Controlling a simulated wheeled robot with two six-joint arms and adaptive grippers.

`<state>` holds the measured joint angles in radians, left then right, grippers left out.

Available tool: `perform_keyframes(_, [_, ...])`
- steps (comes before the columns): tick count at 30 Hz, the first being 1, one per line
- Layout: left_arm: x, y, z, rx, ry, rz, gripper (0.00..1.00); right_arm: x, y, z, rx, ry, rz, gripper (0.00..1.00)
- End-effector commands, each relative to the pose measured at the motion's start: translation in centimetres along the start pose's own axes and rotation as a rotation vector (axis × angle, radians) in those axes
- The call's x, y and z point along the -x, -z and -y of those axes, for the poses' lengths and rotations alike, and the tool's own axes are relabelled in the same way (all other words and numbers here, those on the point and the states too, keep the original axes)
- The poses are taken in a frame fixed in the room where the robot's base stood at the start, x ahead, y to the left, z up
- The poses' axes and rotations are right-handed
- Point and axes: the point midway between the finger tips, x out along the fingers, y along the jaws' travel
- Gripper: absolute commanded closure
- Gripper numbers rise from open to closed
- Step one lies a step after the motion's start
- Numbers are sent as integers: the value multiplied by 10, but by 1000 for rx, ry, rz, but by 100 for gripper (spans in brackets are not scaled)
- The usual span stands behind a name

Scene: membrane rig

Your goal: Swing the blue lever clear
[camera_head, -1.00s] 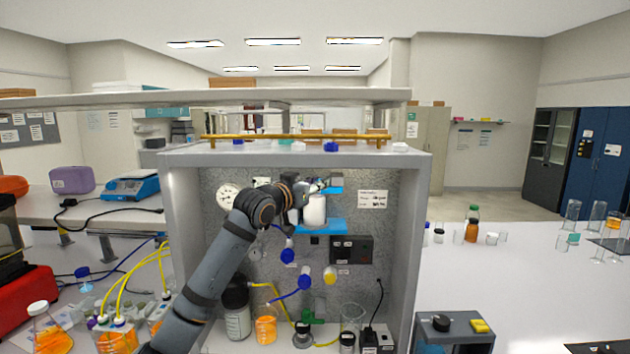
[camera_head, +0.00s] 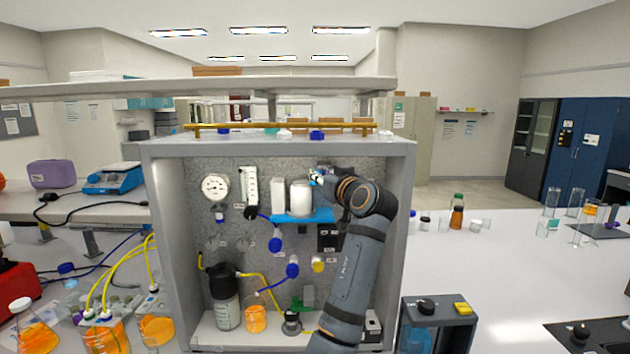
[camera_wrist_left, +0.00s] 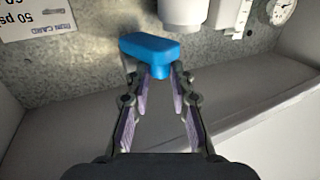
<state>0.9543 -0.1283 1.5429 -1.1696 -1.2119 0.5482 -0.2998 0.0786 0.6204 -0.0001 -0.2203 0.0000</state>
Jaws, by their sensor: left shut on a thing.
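The blue lever (camera_wrist_left: 148,46) shows in the left wrist view as a rounded blue bar with a short stub at the jaws. The jaws of my left gripper (camera_wrist_left: 161,75) are closed in on that stub. In the head view my left gripper (camera_head: 322,178) is at the upper right of the white canister (camera_head: 301,198), inside the grey cabinet. Only a small bit of blue (camera_head: 314,176) shows at its tips there; the rest is hidden by the wrist. My right gripper is not in view.
A blue bracket (camera_head: 290,218) sits under the canister. A gauge (camera_head: 215,187) and flowmeter (camera_head: 250,187) are on the back panel to the left. The cabinet's right wall (camera_head: 400,240) is close beside my arm. Bottles and tubing stand below.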

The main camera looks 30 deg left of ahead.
Motion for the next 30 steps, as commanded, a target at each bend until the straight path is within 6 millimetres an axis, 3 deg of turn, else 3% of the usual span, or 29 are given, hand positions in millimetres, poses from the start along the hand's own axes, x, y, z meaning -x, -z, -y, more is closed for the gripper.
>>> perform_keyframes(15, [6, 4, -20, -2, 355, -3, 100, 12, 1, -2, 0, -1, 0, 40])
perform_keyframes(30, [6, 1, -24, 0, 439, -2, 100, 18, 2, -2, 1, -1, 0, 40])
